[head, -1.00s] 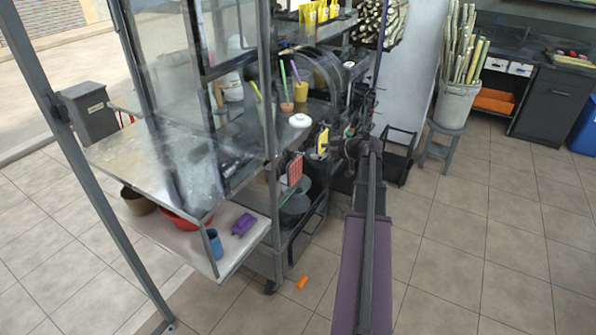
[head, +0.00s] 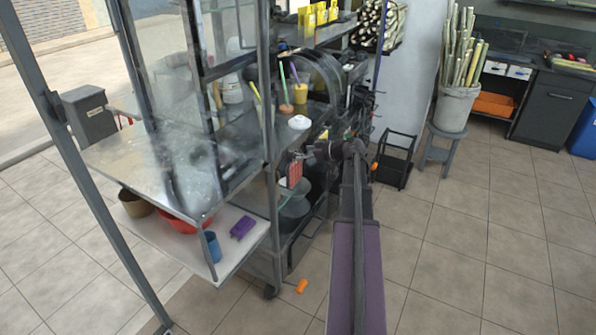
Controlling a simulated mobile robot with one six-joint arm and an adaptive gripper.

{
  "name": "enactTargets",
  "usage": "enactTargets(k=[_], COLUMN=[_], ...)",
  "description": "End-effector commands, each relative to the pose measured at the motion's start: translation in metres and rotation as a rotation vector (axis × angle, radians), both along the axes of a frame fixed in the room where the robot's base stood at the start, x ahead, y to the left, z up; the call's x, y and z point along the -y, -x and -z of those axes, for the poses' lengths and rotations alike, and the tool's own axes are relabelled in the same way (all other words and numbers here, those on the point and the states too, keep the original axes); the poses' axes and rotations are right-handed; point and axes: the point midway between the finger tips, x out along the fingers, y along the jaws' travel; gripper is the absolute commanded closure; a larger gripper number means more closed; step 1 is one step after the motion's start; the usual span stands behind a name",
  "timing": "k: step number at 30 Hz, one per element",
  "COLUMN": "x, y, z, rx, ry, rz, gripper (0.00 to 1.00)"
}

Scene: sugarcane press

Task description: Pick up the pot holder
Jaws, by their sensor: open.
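The pot holder is most likely the red, patterned flat piece (head: 294,175) hanging upright on the side of the metal cart in the head view. My gripper (head: 299,156) is at the end of my arm, pointing left toward it, close to its upper edge. The gripper looks small and dark here, and it is open. I cannot tell whether the fingers touch the pot holder or are just in front of it.
The cart's shelf (head: 175,240) holds a red bowl (head: 180,224), a blue cup (head: 212,246) and a purple item (head: 243,227). Dark pots (head: 293,213) sit below the pot holder. An orange piece (head: 301,286) lies on the floor.

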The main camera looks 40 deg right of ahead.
Motion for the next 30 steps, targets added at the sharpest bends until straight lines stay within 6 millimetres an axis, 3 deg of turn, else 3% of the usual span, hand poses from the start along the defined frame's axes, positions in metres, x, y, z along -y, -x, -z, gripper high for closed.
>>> enactTargets(k=[10, 28, 30], x=[-0.016, -0.018, -0.018], y=[-0.031, -0.032, -0.032], z=[0.013, 0.012, 0.012], rx=[0.0, 0.0, 0.0], ry=[0.0, 0.0, 0.0], rz=[0.0, -0.001, -0.001], gripper=[0.05, 0.05, 0.23])
